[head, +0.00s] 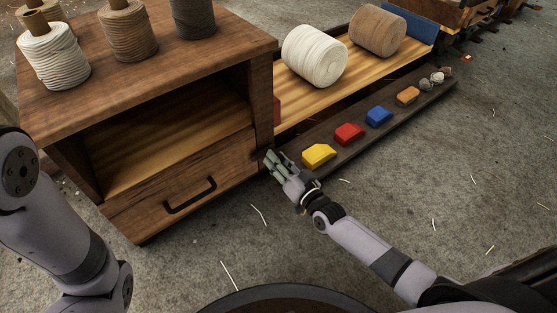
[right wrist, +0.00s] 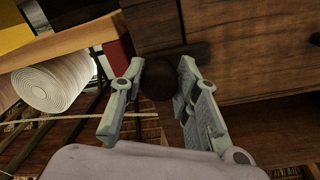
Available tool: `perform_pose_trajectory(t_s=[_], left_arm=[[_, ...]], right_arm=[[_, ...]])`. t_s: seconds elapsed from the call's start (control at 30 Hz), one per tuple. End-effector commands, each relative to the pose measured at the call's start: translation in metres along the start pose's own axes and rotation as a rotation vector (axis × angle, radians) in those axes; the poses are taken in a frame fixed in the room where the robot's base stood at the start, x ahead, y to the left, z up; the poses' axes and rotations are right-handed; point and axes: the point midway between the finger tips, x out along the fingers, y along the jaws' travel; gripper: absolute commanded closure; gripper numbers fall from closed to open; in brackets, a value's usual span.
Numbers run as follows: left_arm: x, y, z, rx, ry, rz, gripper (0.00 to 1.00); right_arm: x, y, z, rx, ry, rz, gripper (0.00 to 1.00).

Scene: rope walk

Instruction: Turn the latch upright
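The latch (right wrist: 199,53) shows in the right wrist view as a dark bar against the cabinet front, lying roughly level in that picture. A dark round knob (right wrist: 157,82) is in front of it, apparently part of it. My right gripper (right wrist: 161,62) is open, its two fingers on either side of the knob; whether either finger touches it I cannot tell. In the head view my right gripper (head: 268,157) is at the cabinet's lower right front corner and hides the latch. My left arm shows at the left edge; its gripper is out of view.
The wooden cabinet (head: 225,43) carries spools of cord and has an open shelf above a drawer with a black handle (head: 190,196). Yellow (head: 318,155), red (head: 349,134) and blue (head: 378,116) blocks lie on a dark rail beside my right gripper. The floor in front is mostly clear.

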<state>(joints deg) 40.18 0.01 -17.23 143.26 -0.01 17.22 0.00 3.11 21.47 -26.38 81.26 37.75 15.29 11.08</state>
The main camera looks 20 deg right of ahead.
Motion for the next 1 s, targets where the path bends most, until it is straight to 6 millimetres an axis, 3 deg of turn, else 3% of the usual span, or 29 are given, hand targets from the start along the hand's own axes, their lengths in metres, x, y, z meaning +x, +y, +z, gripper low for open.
perform_pose_trajectory(t_s=[0.4,0.77,1.0], left_arm=[[0.000,0.000,0.000,0.000,-0.001,0.000,0.60],[0.007,-0.002,0.003,0.001,-0.002,0.000,0.60],[0.020,-0.005,0.008,0.001,-0.002,0.000,0.60]], right_arm=[[0.000,0.000,0.000,0.000,0.000,0.000,0.99],[0.000,-0.001,-0.001,-0.068,0.002,-0.001,0.99],[0.000,-0.001,-0.003,-0.235,0.009,-0.005,0.99]])
